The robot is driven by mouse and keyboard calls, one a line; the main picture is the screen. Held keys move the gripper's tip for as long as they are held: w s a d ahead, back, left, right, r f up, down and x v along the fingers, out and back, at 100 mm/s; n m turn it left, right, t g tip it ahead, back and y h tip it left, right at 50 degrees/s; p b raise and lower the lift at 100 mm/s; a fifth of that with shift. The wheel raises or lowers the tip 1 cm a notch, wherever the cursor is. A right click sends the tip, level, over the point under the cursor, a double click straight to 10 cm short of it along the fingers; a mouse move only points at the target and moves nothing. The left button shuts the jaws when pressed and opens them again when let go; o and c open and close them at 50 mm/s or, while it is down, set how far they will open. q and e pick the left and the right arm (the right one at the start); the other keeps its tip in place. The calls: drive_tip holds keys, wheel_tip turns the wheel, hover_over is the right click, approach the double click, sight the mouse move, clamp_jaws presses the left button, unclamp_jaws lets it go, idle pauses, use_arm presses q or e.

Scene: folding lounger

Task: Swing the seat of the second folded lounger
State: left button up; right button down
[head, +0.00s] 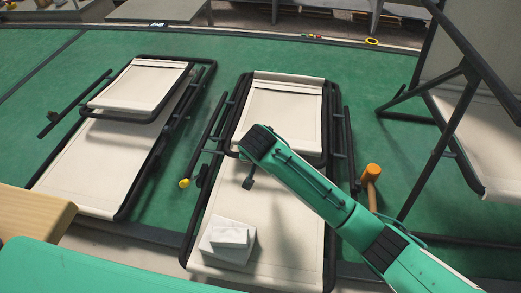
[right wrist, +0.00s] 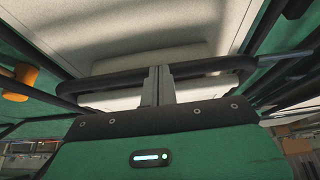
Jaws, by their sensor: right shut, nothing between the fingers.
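Two folded loungers with cream panels and black tube frames lie flat on the green floor in the head view. One is at the left (head: 85,175); the other is in the middle (head: 280,205), with its smaller seat panel (head: 284,105) folded over its far half. My right arm reaches over this middle lounger from the lower right. My right gripper (head: 248,183) is shut and empty beside the near edge of the seat panel. In the right wrist view its fingers (right wrist: 157,85) stand upright against a black frame bar (right wrist: 215,66), apparently touching it. My left gripper is not in view.
White blocks (head: 229,238) lie on the middle lounger's near half. An orange mallet (head: 370,183) stands to its right. An unfolded lounger (head: 460,110) stands at the right. A wooden block (head: 30,222) is at the lower left. Green floor separates the two folded loungers.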

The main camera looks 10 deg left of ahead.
drive_tip(key=b+v, duration=0.1)
drive_tip(key=v, duration=1.1)
drive_tip(key=shift+w+r, duration=0.2)
drive_tip(key=shift+r, duration=0.2)
drive_tip(key=shift+a, duration=0.1)
